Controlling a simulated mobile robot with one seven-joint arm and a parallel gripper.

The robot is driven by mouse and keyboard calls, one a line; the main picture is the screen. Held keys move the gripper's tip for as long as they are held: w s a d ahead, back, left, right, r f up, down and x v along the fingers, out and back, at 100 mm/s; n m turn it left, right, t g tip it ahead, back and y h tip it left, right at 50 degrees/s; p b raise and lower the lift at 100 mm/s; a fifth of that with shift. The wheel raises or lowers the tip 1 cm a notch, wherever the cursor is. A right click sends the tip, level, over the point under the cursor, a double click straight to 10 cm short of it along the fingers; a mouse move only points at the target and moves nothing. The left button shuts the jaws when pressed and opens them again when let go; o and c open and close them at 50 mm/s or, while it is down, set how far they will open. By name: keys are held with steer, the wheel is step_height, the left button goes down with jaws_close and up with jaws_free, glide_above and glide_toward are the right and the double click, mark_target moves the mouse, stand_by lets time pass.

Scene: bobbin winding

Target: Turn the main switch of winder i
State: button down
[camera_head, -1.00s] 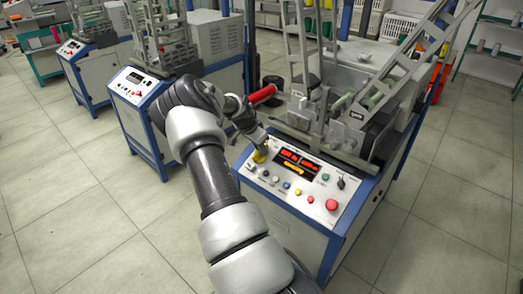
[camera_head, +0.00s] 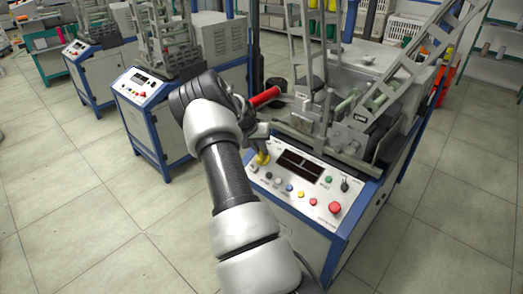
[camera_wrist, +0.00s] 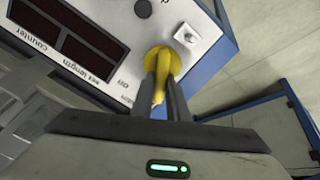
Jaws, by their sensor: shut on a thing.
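The winder's sloped white control panel (camera_head: 300,190) is in front of me in the head view, and part of it shows in the wrist view (camera_wrist: 118,85). The main switch is a yellow knob (camera_head: 262,157) at the panel's upper left, also seen in the wrist view (camera_wrist: 163,62). My gripper (camera_wrist: 165,90) is shut on this yellow knob, with a finger on each side of its handle. The panel's displays (camera_head: 299,164) are dark. In the head view my arm hides part of the panel's left edge.
A red emergency button (camera_head: 335,208), a black knob (camera_head: 345,184) and several small coloured buttons sit on the same panel. A red roller (camera_head: 264,97) and metal frames stand close above my gripper. A second winder (camera_head: 143,88) stands to the left. The floor in front is clear.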

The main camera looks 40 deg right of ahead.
stand_by(0.4)
steer(key=c, duration=1.7)
jaws_free()
steer(key=p+v, duration=0.3)
steer(key=v, duration=1.4)
steer(key=shift+w+a+r, duration=0.1)
steer(key=shift+a+r, duration=0.05)
steer(key=shift+r, duration=0.05)
